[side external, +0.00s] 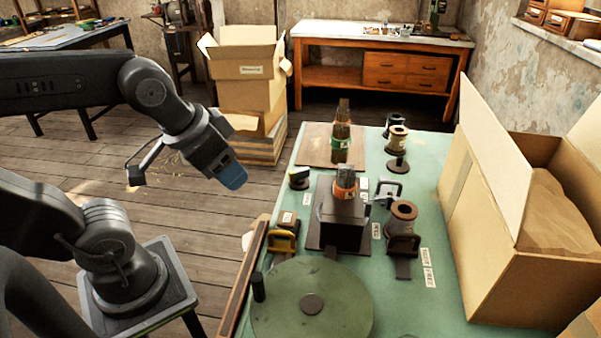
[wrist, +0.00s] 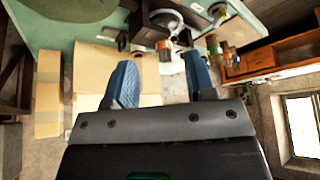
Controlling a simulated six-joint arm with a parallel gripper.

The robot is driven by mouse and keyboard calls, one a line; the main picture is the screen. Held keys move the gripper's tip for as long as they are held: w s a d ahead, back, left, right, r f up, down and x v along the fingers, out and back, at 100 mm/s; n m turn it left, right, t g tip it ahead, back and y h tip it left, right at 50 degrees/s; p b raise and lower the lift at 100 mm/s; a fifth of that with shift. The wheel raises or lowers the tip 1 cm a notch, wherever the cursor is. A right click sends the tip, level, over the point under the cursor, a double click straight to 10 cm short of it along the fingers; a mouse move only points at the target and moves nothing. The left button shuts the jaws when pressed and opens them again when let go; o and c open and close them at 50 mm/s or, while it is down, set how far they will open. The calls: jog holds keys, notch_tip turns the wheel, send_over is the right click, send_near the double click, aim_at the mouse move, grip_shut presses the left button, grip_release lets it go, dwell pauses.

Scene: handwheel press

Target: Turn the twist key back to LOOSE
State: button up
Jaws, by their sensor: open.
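My gripper (side external: 231,176) hangs in the air left of the green-topped worktable (side external: 405,275), apart from everything on it. In the wrist view my gripper (wrist: 160,75) has its blue fingers spread, with nothing between them. The twist key cannot be told for sure; small fittings stand round the dark press block (side external: 342,226). The white labels, such as the long one (side external: 428,268), are too small to read, so LOOSE cannot be found.
A large green handwheel (side external: 340,318) with an upright black knob (side external: 258,287) lies at the near end. Brown spools (side external: 403,212) stand right of the block. A big open carton (side external: 480,235) fills the table's right side. Stacked boxes (side external: 250,95) stand beyond my gripper.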

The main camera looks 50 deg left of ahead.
jog(key=o, duration=0.6)
jog(key=w+a+r+m+g, duration=0.1)
jog(key=w+a+m, duration=0.1)
jog(key=w+m, duration=0.3)
jog(key=w, duration=0.3)
jog(key=shift+a+r+m+g, duration=0.3)
jog(key=shift+a+r, duration=0.1)
jog(key=shift+o, duration=0.5)
jog(key=w+a+m+g, duration=0.1)
jog(key=w+a+m, duration=0.2)
jog(key=w+m, duration=0.1)
jog(key=shift+w+f, duration=0.3)
jog(key=shift+w, duration=0.6)
jog(key=m+g, duration=0.3)
jog(key=m, duration=0.7)
send_over(299, 170)
notch_tip(299, 170, down, 9)
notch_tip(299, 170, down, 14)
jog(key=shift+r, duration=0.15)
jog(key=shift+c, duration=0.4)
jog(key=c, duration=0.8)
